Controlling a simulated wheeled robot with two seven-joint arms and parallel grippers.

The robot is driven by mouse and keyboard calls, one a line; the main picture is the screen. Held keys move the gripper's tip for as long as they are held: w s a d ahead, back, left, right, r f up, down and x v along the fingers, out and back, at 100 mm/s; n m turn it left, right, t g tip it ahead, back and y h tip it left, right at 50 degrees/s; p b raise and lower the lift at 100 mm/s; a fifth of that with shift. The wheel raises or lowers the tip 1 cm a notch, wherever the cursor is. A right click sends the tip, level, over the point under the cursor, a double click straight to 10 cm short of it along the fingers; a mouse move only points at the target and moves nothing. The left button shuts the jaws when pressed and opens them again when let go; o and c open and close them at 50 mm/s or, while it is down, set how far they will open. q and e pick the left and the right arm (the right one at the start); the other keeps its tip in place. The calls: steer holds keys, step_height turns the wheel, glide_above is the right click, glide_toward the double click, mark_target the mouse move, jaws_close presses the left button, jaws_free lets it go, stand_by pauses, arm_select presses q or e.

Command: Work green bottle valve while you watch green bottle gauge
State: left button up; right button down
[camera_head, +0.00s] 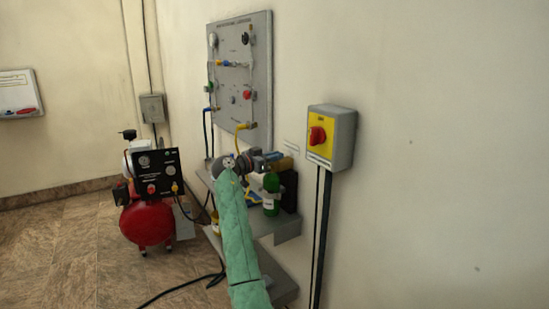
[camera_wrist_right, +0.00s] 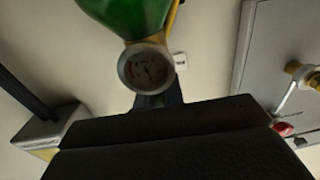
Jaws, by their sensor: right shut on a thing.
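The green bottle (camera_head: 271,184) stands upright on the grey wall shelf, with a pale label on its front. My right gripper (camera_head: 268,157) reaches over from the left and is shut on the valve at the bottle's top; the jaws mostly hide the valve. In the right wrist view the green bottle (camera_wrist_right: 125,14) hangs in at the top. The round green bottle gauge (camera_wrist_right: 147,69) faces that camera, with a grey rim and some red marks; its needle is too small and dark to read. My left gripper is not in view.
A grey shelf (camera_head: 282,223) juts from the wall, with a dark box (camera_head: 289,190) beside the bottle. A grey panel (camera_head: 226,75) with valves and hoses hangs above. A yellow switch box (camera_head: 331,137) is right. A red compressor (camera_head: 146,220) stands left on open floor.

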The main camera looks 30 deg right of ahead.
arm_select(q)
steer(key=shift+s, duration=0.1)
arm_select(e)
steer(key=c, duration=1.5)
jaws_free()
